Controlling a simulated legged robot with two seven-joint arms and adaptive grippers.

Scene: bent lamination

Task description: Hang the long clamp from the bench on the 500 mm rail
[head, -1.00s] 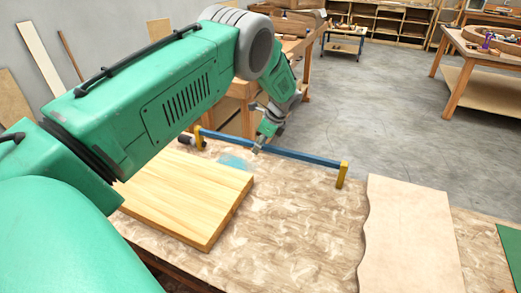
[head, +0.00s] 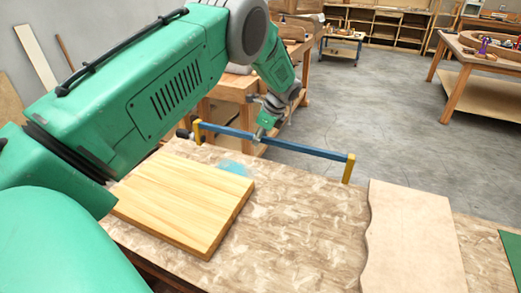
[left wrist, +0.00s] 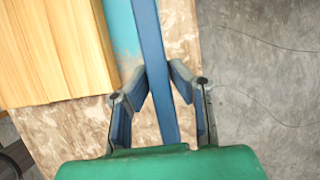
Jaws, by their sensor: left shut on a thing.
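The long clamp has a blue bar (head: 290,146), a yellow jaw at each end, and a dark handle at its left end. It lies along the far edge of the bench (head: 300,210) in the head view. My left gripper (head: 259,133) is shut on the bar, left of its middle. In the left wrist view the two fingers (left wrist: 161,76) are on either side of the blue bar (left wrist: 150,40). The clamp looks slightly raised; the gap to the bench is hard to judge. My right gripper and the 500 mm rail are not in view.
A light wooden board (head: 185,200) lies on the bench near the clamp's left end. A pale wavy-edged sheet (head: 410,235) lies at the right, with a green item (head: 511,255) beyond it. Grey floor is open behind the bench.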

